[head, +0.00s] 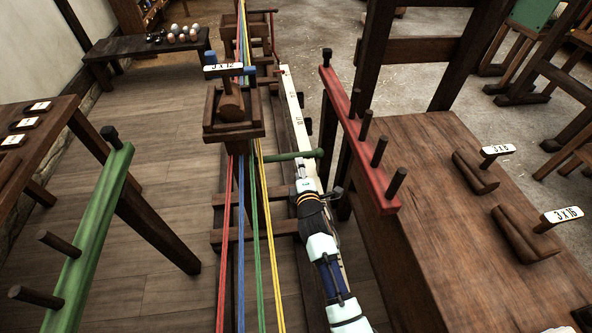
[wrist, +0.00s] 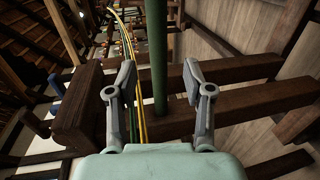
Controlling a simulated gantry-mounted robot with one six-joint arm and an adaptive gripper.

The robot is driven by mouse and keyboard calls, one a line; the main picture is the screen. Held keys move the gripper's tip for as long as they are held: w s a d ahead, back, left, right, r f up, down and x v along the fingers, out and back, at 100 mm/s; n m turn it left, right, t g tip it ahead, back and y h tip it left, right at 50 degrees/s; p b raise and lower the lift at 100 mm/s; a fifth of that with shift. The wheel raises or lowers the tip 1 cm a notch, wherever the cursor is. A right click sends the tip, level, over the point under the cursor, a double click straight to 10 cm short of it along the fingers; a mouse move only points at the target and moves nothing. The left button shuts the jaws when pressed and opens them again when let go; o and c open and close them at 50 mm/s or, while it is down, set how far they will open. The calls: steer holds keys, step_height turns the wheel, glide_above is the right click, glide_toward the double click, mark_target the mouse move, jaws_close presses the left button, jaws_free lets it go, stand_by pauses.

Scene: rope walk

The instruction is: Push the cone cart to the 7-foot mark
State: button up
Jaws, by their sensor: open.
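The cone cart (head: 222,133) is a brown wooden block on the rail track, topped by a wooden cone with a "3 x 12" label (head: 223,68). A green handle bar (head: 290,156) sticks out from its right side. My gripper (head: 304,184) is just on the near side of this bar. In the wrist view my gripper (wrist: 158,80) is open, and the green bar (wrist: 155,40) runs between its two fingers, with gaps on both sides. The pale mark board (head: 297,120) runs along the track's right side; its numbers are too small to read surely.
Red, blue, green and yellow strands (head: 263,240) run through the cart along the track. A red pegged rail (head: 352,120) and brown bench (head: 450,190) stand close on the right. A green pegged rail (head: 90,215) stands left. Wooden floor (head: 165,130) is clear left of the track.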

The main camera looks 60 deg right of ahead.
mark_target(296, 156)
steer(key=b+x, duration=0.4)
steer(key=x, duration=0.2)
steer(key=shift+w+d+f, duration=0.2)
steer(key=shift+d, duration=0.1)
steer(key=shift+w+d+r+b, duration=0.1)
steer(key=shift+w+d+b, duration=0.25)
steer(key=shift+d+b, duration=0.1)
steer(key=shift+c, duration=0.4)
jaws_close()
